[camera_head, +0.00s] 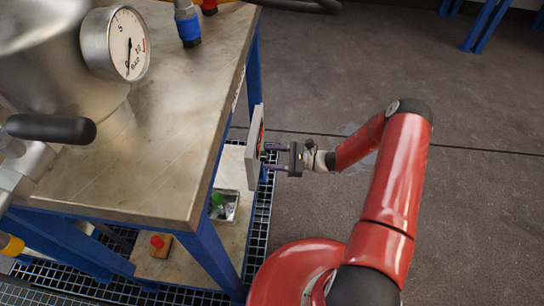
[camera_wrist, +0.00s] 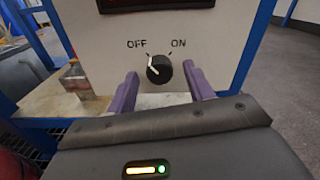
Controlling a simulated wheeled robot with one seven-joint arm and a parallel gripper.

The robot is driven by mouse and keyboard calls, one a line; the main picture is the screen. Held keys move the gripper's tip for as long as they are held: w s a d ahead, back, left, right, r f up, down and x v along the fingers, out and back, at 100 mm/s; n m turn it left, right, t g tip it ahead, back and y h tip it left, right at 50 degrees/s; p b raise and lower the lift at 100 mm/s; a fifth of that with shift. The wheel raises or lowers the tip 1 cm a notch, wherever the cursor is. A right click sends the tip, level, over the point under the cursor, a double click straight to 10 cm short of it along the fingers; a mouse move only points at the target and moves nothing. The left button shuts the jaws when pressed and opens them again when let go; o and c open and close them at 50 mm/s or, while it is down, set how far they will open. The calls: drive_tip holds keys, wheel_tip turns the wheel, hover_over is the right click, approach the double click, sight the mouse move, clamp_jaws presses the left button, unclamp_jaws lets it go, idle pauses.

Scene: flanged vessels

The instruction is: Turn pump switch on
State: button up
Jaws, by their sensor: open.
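The pump switch (camera_wrist: 159,69) is a black round knob on a pale panel (camera_wrist: 110,45), with OFF printed at its upper left and ON at its upper right. Its white mark points up and left, toward OFF. My gripper (camera_wrist: 160,88) is open, with one purple finger on each side of the knob in the wrist view; I cannot tell whether either finger touches it. In the head view my gripper (camera_head: 268,158) is at the face of the panel (camera_head: 254,150), seen nearly edge-on at the table's right side. The knob is hidden there.
A metal-topped table (camera_head: 170,150) on blue legs fills the left, with a pressure gauge (camera_head: 128,44) on a vessel. A green-topped item (camera_head: 217,199) and a red-knobbed item (camera_head: 157,242) sit on the lower shelf. The floor (camera_head: 480,190) at the right is clear.

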drive_tip(key=shift+a, duration=0.1)
drive_tip(key=c, duration=1)
drive_tip(key=shift+o, duration=0.2)
drive_tip(key=shift+m, duration=7.9)
